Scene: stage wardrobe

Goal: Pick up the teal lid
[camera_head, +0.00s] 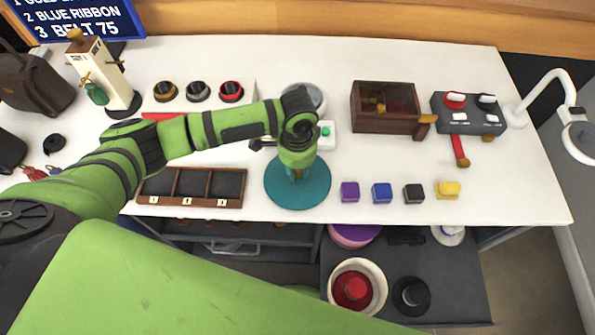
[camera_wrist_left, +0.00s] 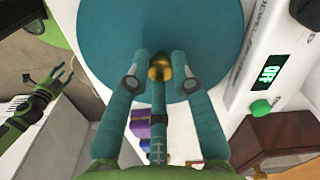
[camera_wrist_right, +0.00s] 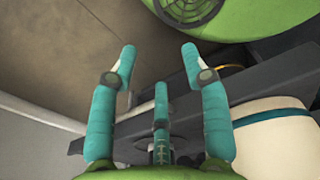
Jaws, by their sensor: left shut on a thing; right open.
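The teal lid (camera_head: 299,196) is a flat round disc with a gold knob, over the white table's front middle in the head view. In the left wrist view the lid (camera_wrist_left: 115,45) fills the upper middle, and its gold knob (camera_wrist_left: 160,68) sits between my fingers. My left gripper (camera_head: 296,172) is over the lid's centre, and its fingers are shut on the knob. I cannot tell whether the lid touches the table. My right gripper (camera_wrist_right: 155,65) is open and empty in the right wrist view, low beside a dark shelf.
Small purple (camera_head: 350,192), blue (camera_head: 382,193), black (camera_head: 413,194) and yellow (camera_head: 447,190) blocks stand right of the lid. A compartment tray (camera_head: 192,204) lies left of it. A white device with a green button (camera_head: 326,131) stands behind. A brown box (camera_head: 384,124) is at the back right.

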